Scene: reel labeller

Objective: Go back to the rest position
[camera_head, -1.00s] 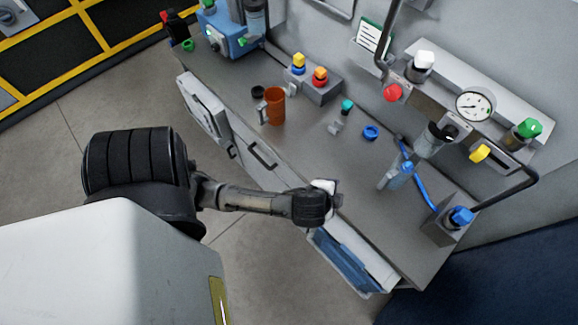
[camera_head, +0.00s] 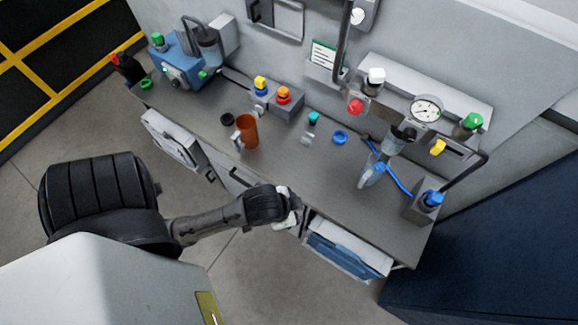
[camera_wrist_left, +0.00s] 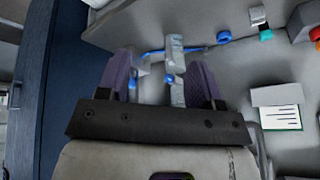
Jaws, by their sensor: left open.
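My left arm comes in from the left in the head view and reaches to the front edge of the grey workbench (camera_head: 310,175). My left gripper (camera_head: 292,212) is near that edge, above the open drawer (camera_head: 345,250), and mostly hidden behind my wrist. In the left wrist view the gripper (camera_wrist_left: 172,85) shows two purple-grey fingers spread apart, with nothing between them close up. My right gripper does not show.
An orange mug (camera_head: 247,132) stands on the bench at left of centre. A button box (camera_head: 277,98), a blue machine (camera_head: 182,68) and a blue ring (camera_head: 340,137) are also on the bench. Pipework with a gauge (camera_head: 426,111) lines the back. Grey floor lies in front.

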